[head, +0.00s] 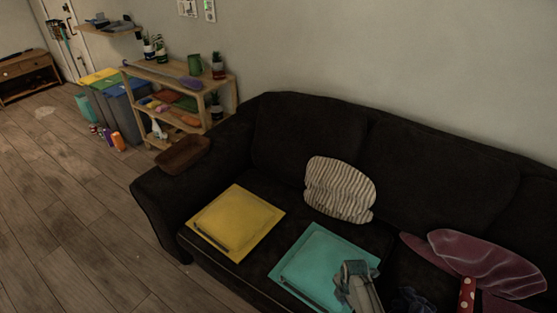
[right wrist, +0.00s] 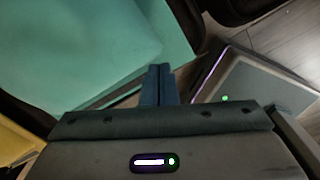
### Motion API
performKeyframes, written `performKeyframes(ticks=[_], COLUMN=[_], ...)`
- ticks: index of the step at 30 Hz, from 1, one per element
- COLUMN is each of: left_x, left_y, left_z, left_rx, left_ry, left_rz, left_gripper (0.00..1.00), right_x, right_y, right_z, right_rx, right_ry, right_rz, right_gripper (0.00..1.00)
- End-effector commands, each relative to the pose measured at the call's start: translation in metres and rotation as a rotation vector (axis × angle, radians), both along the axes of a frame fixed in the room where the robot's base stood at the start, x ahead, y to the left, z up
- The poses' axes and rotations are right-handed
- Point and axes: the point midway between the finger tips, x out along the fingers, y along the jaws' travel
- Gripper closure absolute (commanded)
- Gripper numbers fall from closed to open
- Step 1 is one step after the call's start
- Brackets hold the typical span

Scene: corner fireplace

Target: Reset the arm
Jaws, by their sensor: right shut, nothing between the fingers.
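My right gripper (head: 354,268) is in the lower middle of the head view, over the right part of a teal square (head: 318,250) on the dark sofa. In the right wrist view its two fingers (right wrist: 160,84) are shut together with nothing between them. The teal square also fills the upper left of that view (right wrist: 85,45). Whether the gripper touches it, I cannot tell. My left gripper is not in view.
The dark sofa (head: 290,140) holds a yellow square (head: 235,220), a striped cushion (head: 338,190), a burgundy cushion (head: 485,262) and a red dotted object (head: 467,292). A brown tray (head: 183,155) rests on its arm. Wooden shelves (head: 180,80) stand behind.

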Motion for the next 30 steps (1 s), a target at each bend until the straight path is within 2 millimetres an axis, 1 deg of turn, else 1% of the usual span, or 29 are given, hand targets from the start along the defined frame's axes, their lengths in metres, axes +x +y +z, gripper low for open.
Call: performKeyframes(ticks=[1,4,11,14,17,20,23,26,27,30], left_x=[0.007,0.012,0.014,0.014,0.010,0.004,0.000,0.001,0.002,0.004], left_y=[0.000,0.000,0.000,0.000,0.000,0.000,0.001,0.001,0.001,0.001], left_z=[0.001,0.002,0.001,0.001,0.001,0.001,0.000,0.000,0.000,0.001], left_rx=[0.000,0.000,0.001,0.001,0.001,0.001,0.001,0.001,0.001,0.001], left_ry=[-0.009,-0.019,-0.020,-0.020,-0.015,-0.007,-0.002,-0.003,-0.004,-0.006], left_rz=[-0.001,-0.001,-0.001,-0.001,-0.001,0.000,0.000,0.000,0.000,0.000], left_gripper=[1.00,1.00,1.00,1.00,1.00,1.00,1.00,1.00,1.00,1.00], right_x=[-0.004,-0.009,-0.027,-0.038,-0.052,-0.070,-0.097,-0.128,-0.140,-0.168], right_y=[-0.003,-0.006,-0.016,-0.022,-0.027,-0.034,-0.042,-0.047,-0.049,-0.052], right_z=[0.001,0.005,0.017,0.025,0.036,0.053,0.077,0.108,0.122,0.155], right_rx=[-0.002,-0.004,-0.010,-0.011,-0.010,-0.005,0.007,0.032,0.046,0.081], right_ry=[-0.004,-0.014,-0.042,-0.060,-0.081,-0.108,-0.144,-0.184,-0.200,-0.230], right_rz=[-0.029,-0.087,-0.260,-0.360,-0.478,-0.628,-0.824,-1.040,-1.126,-1.318], right_gripper=[1.00,1.00,1.00,1.00,1.00,1.00,1.00,1.00,1.00,1.00])
